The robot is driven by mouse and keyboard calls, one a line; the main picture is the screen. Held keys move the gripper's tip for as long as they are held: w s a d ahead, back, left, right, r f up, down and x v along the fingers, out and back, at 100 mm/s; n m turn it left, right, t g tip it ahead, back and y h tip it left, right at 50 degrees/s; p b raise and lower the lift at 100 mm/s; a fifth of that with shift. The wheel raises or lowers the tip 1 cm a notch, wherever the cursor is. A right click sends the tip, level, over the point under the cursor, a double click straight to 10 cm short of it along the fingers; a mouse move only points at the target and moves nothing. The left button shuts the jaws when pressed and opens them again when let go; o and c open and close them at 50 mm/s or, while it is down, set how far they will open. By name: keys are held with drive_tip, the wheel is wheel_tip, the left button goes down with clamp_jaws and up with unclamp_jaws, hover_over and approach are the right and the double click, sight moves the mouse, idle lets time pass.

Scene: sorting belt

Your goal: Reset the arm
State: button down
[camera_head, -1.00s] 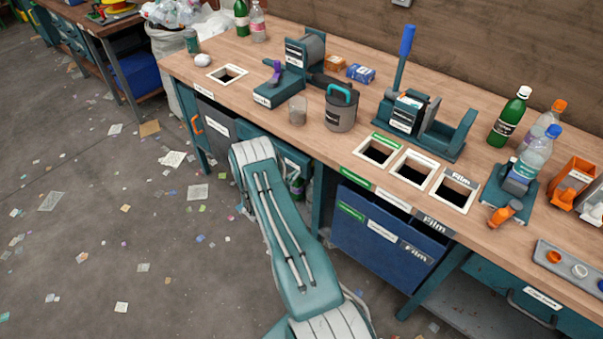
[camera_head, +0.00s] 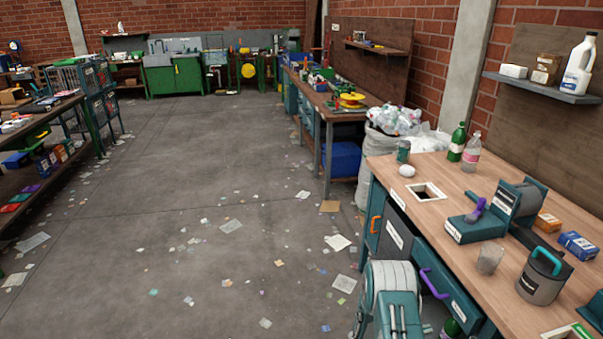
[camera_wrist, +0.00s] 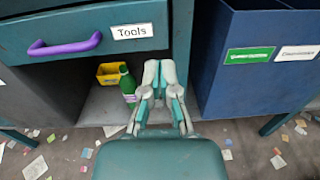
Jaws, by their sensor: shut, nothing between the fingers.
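My gripper (camera_wrist: 160,93) shows in the wrist view, its grey-tipped fingers together and empty. It points at the open space under the workbench, below a teal drawer (camera_wrist: 85,40) with a purple handle and a label reading "Tools". In the head view only the upper part of my arm shows at the bottom, beside the bench front; the gripper itself is not seen there. A green bottle (camera_wrist: 127,82) stands just left of the fingers in the wrist view, apart from them as far as I can tell.
A yellow bin (camera_wrist: 108,74) sits behind the bottle, and a blue bin (camera_wrist: 245,85) stands to the right. The workbench (camera_head: 440,205) holds a grey canister (camera_head: 542,278), a clear cup (camera_head: 489,258) and bottles. The floor (camera_head: 180,190) at left is open, littered with paper scraps.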

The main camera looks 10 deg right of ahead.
drive_tip(key=s+a+r+m+g+y, duration=0.1)
drive_tip(key=s+a+r+m+y, duration=0.2)
drive_tip(key=r, duration=0.5)
drive_tip(key=s+a+r+m+g+y, duration=0.1)
drive_tip(key=a+r+m+g+y, duration=0.2)
drive_tip(key=r, duration=0.6)
drive_tip(key=s+a+r+m+y, duration=0.1)
drive_tip(key=s+a+r+m, duration=0.15)
drive_tip(key=r+m, duration=0.4)
drive_tip(key=s+a+r+m+t+y, duration=0.2)
drive_tip(key=s+a+r+t+y, duration=0.2)
drive_tip(key=s+a+r, duration=0.3)
drive_tip(key=s+a+r+m+t+y, duration=0.3)
drive_tip(key=s+a+r+t+y, duration=0.2)
drive_tip(key=a, duration=0.9)
drive_tip(key=s+r+y, duration=0.1)
drive_tip(key=s+r, duration=0.2)
drive_tip(key=shift+s+r+t+y, duration=0.15)
drive_tip(key=shift+r+t+y, duration=0.15)
drive_tip(key=shift+r+y, duration=0.1)
